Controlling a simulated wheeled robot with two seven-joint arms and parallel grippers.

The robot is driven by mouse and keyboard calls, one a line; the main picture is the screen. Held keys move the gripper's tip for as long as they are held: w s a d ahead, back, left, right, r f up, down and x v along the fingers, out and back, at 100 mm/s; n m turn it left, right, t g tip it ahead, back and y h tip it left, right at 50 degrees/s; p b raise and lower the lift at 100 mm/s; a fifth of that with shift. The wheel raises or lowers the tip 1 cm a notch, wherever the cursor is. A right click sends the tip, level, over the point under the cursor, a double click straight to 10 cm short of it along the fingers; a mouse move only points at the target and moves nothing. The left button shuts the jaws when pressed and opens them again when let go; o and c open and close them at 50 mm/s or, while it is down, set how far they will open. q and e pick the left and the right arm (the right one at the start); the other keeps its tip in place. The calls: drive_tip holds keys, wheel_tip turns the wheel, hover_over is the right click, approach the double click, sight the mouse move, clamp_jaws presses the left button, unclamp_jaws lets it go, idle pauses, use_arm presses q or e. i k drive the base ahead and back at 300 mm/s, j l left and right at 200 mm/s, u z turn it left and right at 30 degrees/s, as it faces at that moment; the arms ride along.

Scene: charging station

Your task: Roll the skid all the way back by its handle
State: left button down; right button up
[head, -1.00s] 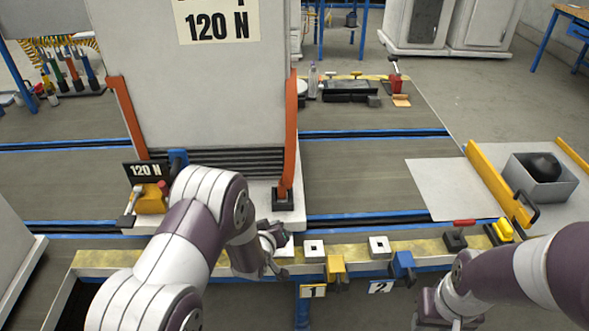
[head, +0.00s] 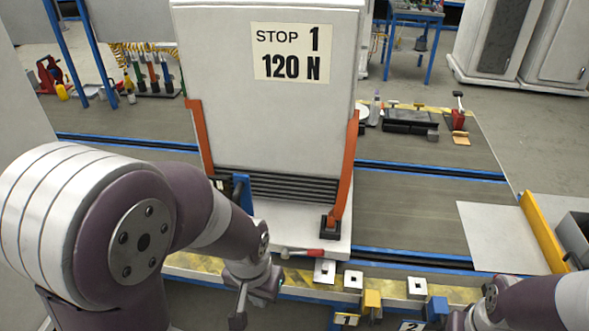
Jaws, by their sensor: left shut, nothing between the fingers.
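The skid (head: 310,222) is a white base under a tall pale cabinet (head: 200,90) labelled "STOP 1 120 N", strapped by orange uprights. It stands on the blue-edged track. A blue upright piece (head: 242,188), possibly its handle, shows at the skid's front left, partly hidden by my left arm. My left gripper (head: 240,310) is shut and empty, low in front of the yellow rail, apart from the skid. A red-handled lever (head: 305,253) lies by the skid's front edge. My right gripper (head: 458,320) is at the bottom edge, its fingers cut off.
Square sockets (head: 353,280) and yellow (head: 371,301) and blue (head: 436,309) blocks line the front rail (head: 205,265).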

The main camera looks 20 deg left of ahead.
sight(271, 86)
drive_tip(key=u, duration=0.9)
